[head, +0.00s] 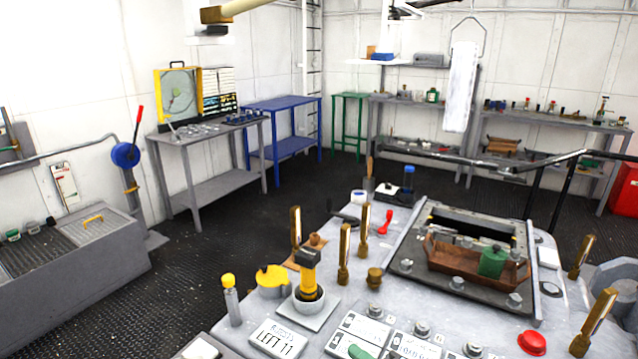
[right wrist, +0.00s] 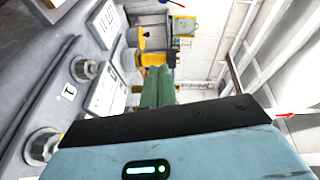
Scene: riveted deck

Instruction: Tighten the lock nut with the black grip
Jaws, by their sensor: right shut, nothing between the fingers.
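Several hex nuts stand along the table's front, one at the middle (head: 421,328). A nut also shows close at the left of the right wrist view (right wrist: 84,69). I cannot tell which piece is the lock nut with the black grip. My left gripper is not in view.
Brass levers (head: 345,254) rise from the grey table (head: 215,335). A brown tray (head: 450,262) with a green can (head: 493,261) sits on a framed plate. A red knob (head: 531,343) is at the front right. Printed cards (head: 277,338) lie along the front.

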